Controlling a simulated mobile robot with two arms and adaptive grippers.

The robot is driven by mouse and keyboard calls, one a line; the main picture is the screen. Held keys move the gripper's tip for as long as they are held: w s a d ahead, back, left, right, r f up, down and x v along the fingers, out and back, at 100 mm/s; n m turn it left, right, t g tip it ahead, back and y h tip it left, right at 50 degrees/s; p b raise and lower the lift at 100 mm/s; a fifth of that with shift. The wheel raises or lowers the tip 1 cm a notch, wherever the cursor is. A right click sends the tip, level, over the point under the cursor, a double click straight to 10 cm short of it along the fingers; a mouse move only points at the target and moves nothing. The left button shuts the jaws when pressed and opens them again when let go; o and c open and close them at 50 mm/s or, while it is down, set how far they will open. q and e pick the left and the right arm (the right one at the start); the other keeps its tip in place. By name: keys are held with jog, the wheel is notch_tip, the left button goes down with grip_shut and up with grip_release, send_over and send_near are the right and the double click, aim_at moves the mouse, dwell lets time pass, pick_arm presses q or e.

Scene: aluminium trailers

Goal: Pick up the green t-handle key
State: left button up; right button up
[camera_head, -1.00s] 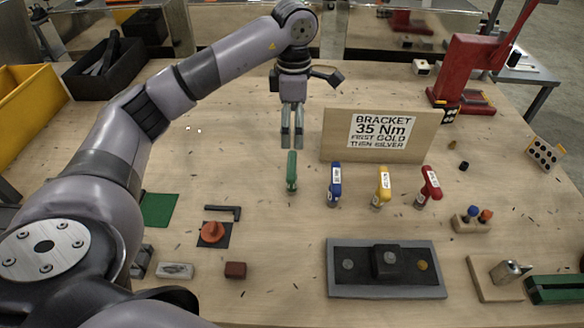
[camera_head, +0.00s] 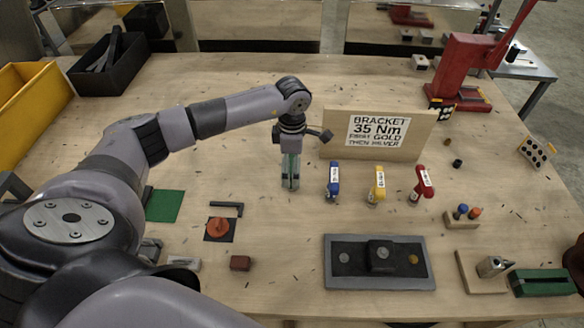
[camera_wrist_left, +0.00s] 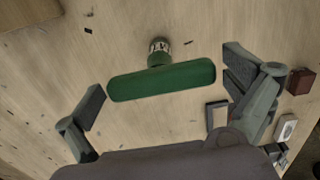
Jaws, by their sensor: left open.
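The green t-handle key (camera_wrist_left: 160,80) stands upright on the bench, with its handle crosswise between the open fingers of my left gripper in the left wrist view. Its foot shows a labelled collar below the handle. Neither finger appears to touch the handle there; a gap shows at each end. In the head view, my left gripper (camera_head: 290,182) points down over the key, and its fingers mostly hide the green handle (camera_head: 291,168). My right gripper is not in view.
Blue (camera_head: 333,180), yellow (camera_head: 378,184) and red (camera_head: 423,183) t-handle keys stand in a row to the right. The bracket sign board (camera_head: 408,145) stands behind them. A grey tray (camera_head: 380,286) lies in front. Bare wood lies left of the green key.

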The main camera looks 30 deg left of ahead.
pick_arm(q)
jog(key=shift+c, duration=1.3)
jog(key=c, duration=1.3)
jog(key=shift+r, duration=0.1)
jog(key=shift+w+r+b, duration=0.1)
jog(key=shift+r+b, duration=0.25)
jog(key=shift+r, duration=0.2)
notch_tip(320, 180, up, 19)
jog(key=b, duration=0.4)
jog(key=shift+f, duration=0.1)
